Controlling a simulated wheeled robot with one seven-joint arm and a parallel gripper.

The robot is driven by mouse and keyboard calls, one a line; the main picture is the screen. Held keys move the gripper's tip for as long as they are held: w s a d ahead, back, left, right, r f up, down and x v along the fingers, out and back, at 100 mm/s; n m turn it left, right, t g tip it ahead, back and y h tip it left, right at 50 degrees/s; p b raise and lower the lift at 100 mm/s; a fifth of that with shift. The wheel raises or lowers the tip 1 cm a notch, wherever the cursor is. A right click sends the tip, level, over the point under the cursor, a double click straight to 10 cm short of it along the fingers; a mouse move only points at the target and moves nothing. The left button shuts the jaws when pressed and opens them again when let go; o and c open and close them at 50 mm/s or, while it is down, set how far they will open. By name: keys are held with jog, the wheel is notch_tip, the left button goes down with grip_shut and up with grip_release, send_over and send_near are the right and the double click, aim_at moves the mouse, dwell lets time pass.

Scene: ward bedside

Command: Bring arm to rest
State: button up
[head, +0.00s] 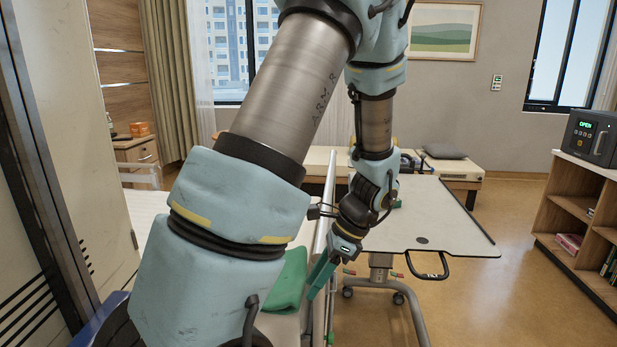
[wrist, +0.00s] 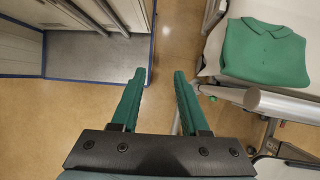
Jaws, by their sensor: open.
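My arm reaches from the lower left up and across the middle of the head view, then bends down. My gripper (head: 322,277) hangs at its end, pointing down near the bed rail. In the wrist view my gripper (wrist: 158,78) has its two green fingers apart, with only bare floor showing between them. A folded green garment (wrist: 263,52) lies on the bed's white surface, to the right of the fingers. In the head view the green garment (head: 287,283) shows partly behind my arm and left of the gripper.
An overbed table (head: 445,228) on a wheeled base stands right of my gripper. The bed rail (head: 330,205) runs close by it. A wooden shelf (head: 563,209) with a dark safe-like box (head: 590,137) stands at the right. The floor (head: 500,300) between table and shelf is clear.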

jog(key=s+a+r+n+t+h+p, duration=0.1)
jog(key=a+r+n+h, duration=0.4)
jog(key=n, duration=1.2)
jog(key=a+r+t+p, duration=0.1)
jog(key=a+r, duration=0.2)
jog(key=r, duration=0.2)
jog(key=shift+r+h+p, duration=0.35)
jog(key=shift+h+p, duration=0.05)
